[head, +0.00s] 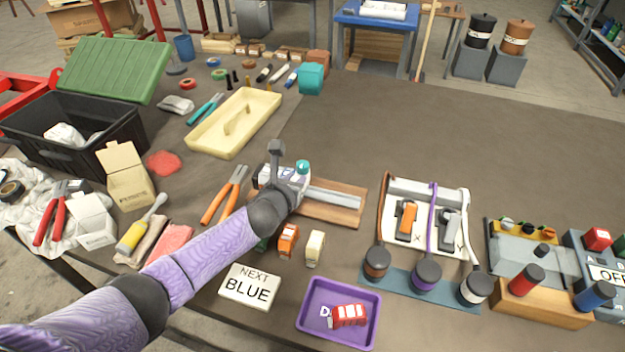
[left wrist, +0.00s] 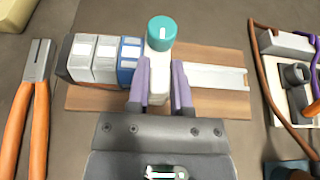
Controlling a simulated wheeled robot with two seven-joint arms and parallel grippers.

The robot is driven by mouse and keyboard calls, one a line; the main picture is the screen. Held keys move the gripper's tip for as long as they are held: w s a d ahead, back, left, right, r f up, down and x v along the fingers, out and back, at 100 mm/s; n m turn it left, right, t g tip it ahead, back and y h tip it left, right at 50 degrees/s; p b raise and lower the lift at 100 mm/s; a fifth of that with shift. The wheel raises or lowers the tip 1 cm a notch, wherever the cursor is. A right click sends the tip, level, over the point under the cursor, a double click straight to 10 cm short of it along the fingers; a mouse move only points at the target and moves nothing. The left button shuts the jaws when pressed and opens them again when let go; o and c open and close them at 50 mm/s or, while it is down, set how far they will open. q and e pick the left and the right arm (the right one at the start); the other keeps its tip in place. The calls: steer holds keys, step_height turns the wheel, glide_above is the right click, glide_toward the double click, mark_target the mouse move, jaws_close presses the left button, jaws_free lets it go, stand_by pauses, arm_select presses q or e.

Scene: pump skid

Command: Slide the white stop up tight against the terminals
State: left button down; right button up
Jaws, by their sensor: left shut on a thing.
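The white stop (left wrist: 160,72) with a teal knob stands on the metal rail (left wrist: 215,77). Its teal knob shows in the head view (head: 303,166). My left gripper (left wrist: 158,88) is shut on the stop, one purple finger on each side. The terminals, grey-white ones (left wrist: 93,58) and a blue one (left wrist: 128,60), sit in a row on the rail just left of the stop. The left finger hides part of the boundary, so I cannot tell whether stop and blue terminal touch. The rail lies on a wooden board (head: 340,216). My right gripper is not in view.
Orange-handled pliers (head: 225,195) lie left of the board. Loose orange (head: 288,240) and cream (head: 315,249) blocks, a NEXT BLUE card (head: 249,287) and a purple tray (head: 339,315) are in front. A switch panel with cables (head: 428,215) stands right. The table behind the rail is clear.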

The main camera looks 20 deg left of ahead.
arm_select(q)
steer(key=shift+a, duration=0.1)
steer(key=c, duration=0.5)
jaws_free()
steer(key=shift+a, duration=0.1)
steer(key=shift+s+r, duration=0.1)
steer(key=p+v, duration=0.4)
steer(key=v, duration=0.5)
steer(key=shift+s+r+p, duration=0.1)
steer(key=shift+s+p, duration=0.25)
